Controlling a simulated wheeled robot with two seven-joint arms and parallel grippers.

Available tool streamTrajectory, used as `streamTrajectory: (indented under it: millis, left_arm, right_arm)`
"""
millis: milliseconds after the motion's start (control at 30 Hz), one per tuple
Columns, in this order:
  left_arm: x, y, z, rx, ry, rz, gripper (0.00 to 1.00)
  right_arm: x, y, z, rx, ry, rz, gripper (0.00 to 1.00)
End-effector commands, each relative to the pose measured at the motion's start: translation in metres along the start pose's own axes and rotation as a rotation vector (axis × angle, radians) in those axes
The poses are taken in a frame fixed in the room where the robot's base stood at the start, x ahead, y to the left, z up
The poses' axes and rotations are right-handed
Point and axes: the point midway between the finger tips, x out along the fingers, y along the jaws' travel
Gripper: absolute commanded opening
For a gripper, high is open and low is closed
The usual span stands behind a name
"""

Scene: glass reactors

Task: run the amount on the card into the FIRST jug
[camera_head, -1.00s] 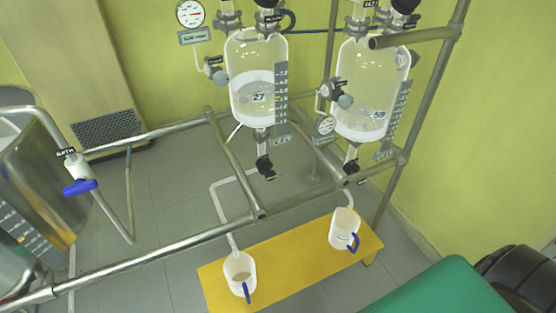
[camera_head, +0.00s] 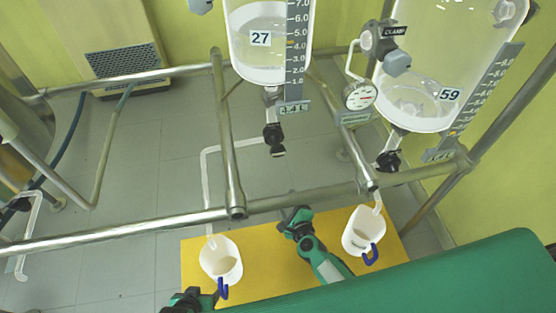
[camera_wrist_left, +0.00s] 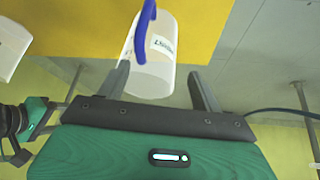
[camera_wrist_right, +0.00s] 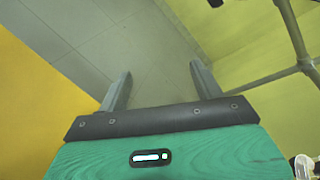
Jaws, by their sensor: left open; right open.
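A white jug with a blue handle (camera_head: 221,262) stands on the yellow bench at left. A second such jug (camera_head: 363,236) stands at right. Their labels cannot be read. Glass vessel 27 (camera_head: 262,60) has its outlet valve (camera_head: 273,134) and a bent white tube leading to the left jug. Vessel 59 (camera_head: 420,75) has its valve (camera_head: 389,160) above the right jug. My left gripper (camera_head: 190,297) is open beside the left jug; in the left wrist view that jug (camera_wrist_left: 152,68) shows between and beyond the fingers. My right gripper (camera_head: 296,217) is open and empty between the jugs. No readable card shows.
Steel rails (camera_head: 110,234) cross in front of the vessels, close to my right gripper. A round gauge (camera_head: 360,96) hangs between the vessels. The yellow bench (camera_head: 275,270) is bare between the jugs. Another bent tube (camera_head: 28,225) is at far left.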

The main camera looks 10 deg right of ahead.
Motion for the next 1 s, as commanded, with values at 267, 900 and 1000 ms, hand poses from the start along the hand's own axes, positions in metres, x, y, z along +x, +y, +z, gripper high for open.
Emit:
streamTrajectory:
  millis: [267, 900, 1000]
  left_arm:
    - [-0.063, 0.012, -0.053, 0.0, 0.132, 0.028, 0.67]
    - [-0.118, 0.019, -0.077, 0.001, 0.214, 0.048, 0.67]
    - [-0.117, 0.021, -0.078, 0.001, 0.225, 0.052, 0.67]
  right_arm:
    - [0.025, -0.073, 0.05, 0.698, -0.125, -0.201, 0.67]
    - [0.052, -0.125, 0.081, 1.125, -0.224, -0.249, 0.67]
    - [0.066, -0.129, 0.081, 1.125, -0.223, -0.248, 0.67]
